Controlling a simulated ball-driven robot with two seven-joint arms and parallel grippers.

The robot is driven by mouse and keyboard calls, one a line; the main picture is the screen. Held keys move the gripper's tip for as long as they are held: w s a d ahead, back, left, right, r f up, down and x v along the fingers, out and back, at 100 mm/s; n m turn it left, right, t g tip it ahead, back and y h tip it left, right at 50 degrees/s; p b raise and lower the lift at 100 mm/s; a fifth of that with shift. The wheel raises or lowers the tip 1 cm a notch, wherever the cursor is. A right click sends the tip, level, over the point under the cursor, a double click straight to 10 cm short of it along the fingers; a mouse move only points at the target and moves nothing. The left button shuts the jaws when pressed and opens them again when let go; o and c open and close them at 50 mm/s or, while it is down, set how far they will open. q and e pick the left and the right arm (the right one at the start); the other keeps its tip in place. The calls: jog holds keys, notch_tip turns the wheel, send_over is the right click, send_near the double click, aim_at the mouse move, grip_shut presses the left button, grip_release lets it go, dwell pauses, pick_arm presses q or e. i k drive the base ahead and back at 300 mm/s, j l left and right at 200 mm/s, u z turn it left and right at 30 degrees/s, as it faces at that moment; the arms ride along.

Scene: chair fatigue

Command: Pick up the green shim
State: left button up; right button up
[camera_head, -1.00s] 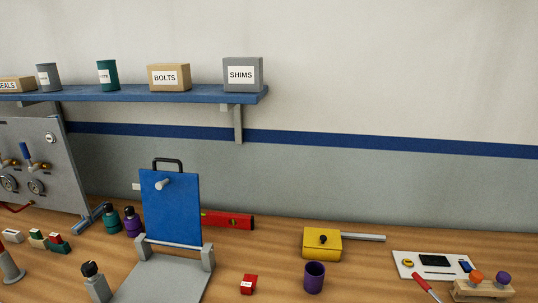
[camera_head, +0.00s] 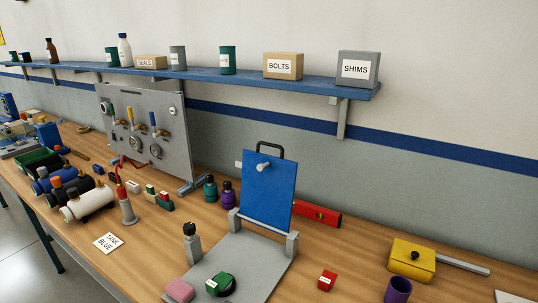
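A small green block with a pale side (camera_head: 150,191) stands on the bench in front of the grey gauge panel. Beside it is a green block with a red and white top (camera_head: 165,202). A larger dark green piece with a white label (camera_head: 216,284) lies on the grey base plate (camera_head: 248,258) of the blue upright fixture, against something black and round. I cannot tell which of these green pieces is the shim. Neither of my grippers is in view.
A grey box labelled SHIMS (camera_head: 357,69) stands on the blue shelf (camera_head: 205,76). A pink block (camera_head: 179,291) and a black-topped grey post (camera_head: 192,241) are by the base plate. A red block (camera_head: 327,280), purple cup (camera_head: 398,290) and yellow box (camera_head: 412,260) are at right.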

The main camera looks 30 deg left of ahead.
aim_at(222, 280)
jog(key=u, duration=1.35)
